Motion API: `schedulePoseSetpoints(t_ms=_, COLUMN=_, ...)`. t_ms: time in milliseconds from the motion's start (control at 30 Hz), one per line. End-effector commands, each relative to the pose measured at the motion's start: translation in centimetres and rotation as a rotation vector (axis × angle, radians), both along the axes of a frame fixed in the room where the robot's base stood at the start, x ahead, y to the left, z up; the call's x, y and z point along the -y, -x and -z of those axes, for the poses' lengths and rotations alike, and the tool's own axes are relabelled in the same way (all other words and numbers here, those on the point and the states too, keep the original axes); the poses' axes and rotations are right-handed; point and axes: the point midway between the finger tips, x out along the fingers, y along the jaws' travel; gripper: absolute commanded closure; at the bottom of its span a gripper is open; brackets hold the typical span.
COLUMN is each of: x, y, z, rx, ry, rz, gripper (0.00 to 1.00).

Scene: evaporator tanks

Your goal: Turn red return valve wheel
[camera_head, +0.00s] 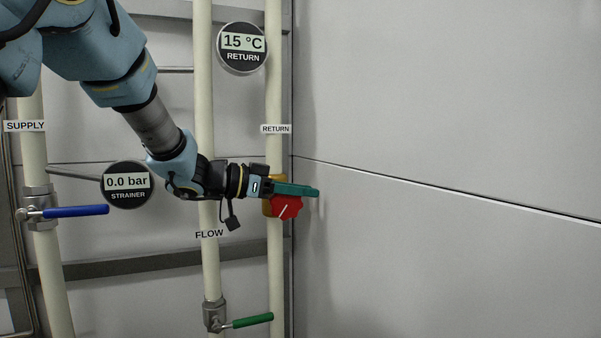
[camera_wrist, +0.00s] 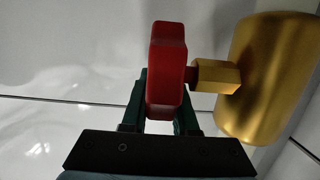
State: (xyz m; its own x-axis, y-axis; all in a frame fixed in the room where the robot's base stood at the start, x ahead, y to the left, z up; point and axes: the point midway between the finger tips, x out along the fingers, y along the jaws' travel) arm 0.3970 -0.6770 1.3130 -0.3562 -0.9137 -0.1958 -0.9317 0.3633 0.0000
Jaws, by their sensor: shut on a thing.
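The red return valve wheel (camera_head: 286,208) sits on a brass valve body (camera_head: 268,207) on the return pipe. It bears a white line, slanted in the head view. My gripper (camera_head: 300,190) reaches in from the left, its green fingers across the wheel's upper part. In the wrist view the red wheel (camera_wrist: 167,72) stands edge-on between the two green fingers of my gripper (camera_wrist: 163,105), which is shut on it. A hexagonal brass stem (camera_wrist: 216,76) joins the wheel to the brass body (camera_wrist: 268,80). The fingers hide part of the wheel.
A return gauge (camera_head: 242,47) reads 15 °C and a strainer gauge (camera_head: 128,184) reads 0.0 bar. A blue lever (camera_head: 77,211) is on the supply pipe and a green lever (camera_head: 252,320) low on the flow pipe. A grey wall (camera_head: 450,120) stands close at the right.

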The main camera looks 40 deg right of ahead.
Motion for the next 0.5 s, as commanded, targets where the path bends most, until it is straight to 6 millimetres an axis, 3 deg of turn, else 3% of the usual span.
schedulePoseSetpoints(t_ms=33, x=0.1, y=0.0, z=-0.8, rx=0.015, ry=-0.035, rz=0.0, gripper=1.0)
schedulePoseSetpoints(t_ms=500, x=0.7, y=0.3, z=1.6, rx=0.16, ry=-0.393, rz=0.001, gripper=1.0)
